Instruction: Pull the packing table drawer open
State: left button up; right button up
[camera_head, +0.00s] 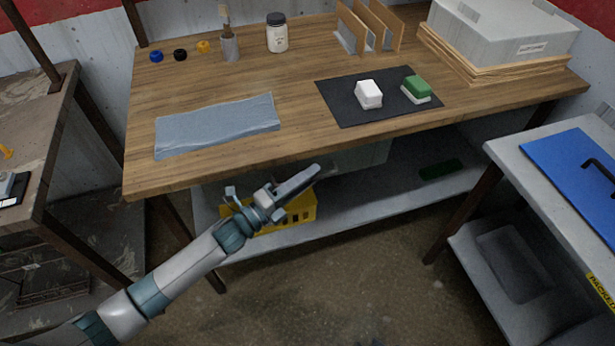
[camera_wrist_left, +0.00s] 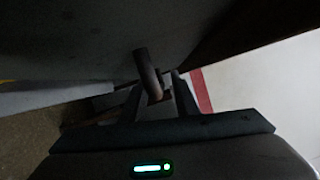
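The packing table (camera_head: 300,130) has a wooden top; the drawer's front is not clearly visible beneath its front edge, where my left arm and the overhang cover part of the space. My left gripper (camera_head: 308,176) is just below and in front of that edge. In the left wrist view its two fingers (camera_wrist_left: 157,95) are apart. A dark round bar (camera_wrist_left: 148,72), which looks like a handle, reaches down between them from a dark surface; I cannot tell whether a finger touches it. My right gripper is in neither view.
A yellow bin (camera_head: 299,211) is on the lower shelf (camera_head: 355,200), behind my left gripper. The tabletop holds a grey bag (camera_head: 217,125), a black mat (camera_head: 345,98), a jar (camera_head: 277,36) and a large box (camera_head: 500,35). Another table (camera_head: 530,155) stands at the right.

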pick_arm(q)
grip_shut()
jog(key=shift+s, duration=0.15)
